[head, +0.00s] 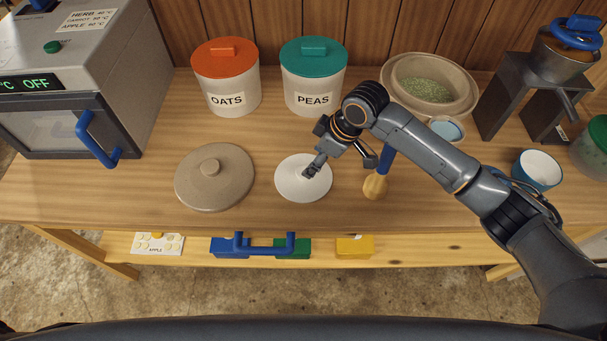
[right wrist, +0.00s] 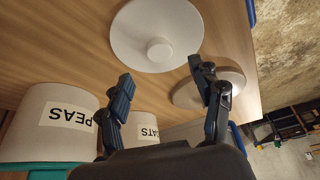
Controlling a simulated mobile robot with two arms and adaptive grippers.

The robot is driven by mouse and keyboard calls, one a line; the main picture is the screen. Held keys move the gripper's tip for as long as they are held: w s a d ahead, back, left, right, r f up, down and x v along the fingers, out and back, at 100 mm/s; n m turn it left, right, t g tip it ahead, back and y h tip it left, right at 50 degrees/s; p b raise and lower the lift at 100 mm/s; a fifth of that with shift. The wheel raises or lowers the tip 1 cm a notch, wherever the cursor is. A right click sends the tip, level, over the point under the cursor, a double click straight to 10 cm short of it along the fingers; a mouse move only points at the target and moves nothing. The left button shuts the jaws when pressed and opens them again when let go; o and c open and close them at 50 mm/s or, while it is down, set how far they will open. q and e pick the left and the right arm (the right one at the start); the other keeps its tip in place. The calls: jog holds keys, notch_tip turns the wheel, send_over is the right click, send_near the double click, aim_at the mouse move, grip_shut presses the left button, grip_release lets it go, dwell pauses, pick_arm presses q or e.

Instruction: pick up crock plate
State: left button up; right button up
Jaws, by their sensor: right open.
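The crock plate seems to be the white round disc (head: 290,187) with a small knob, lying flat on the wooden table. It also shows in the right wrist view (right wrist: 130,30), with its knob facing up. My right gripper (head: 341,164) is open and empty, above the right side of the white disc. One finger overlaps the disc in the head view. In the right wrist view the fingertips (right wrist: 160,75) are spread, with the disc beyond them. My left gripper is not in view.
A larger beige lid (head: 232,180) lies left of the disc. The OATS jar (head: 230,93) and PEAS jar (head: 315,95) stand behind. A blue-handled wooden tool (head: 375,186) is close on the right. A beige crock (head: 398,72) with shredded green contents stands at the back right.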

jog(key=shift+p+x, duration=0.65)
jog(key=shift+x, duration=2.95)
jog(key=shift+c, duration=0.4)
jog(key=shift+r, duration=0.1)
grip_shut()
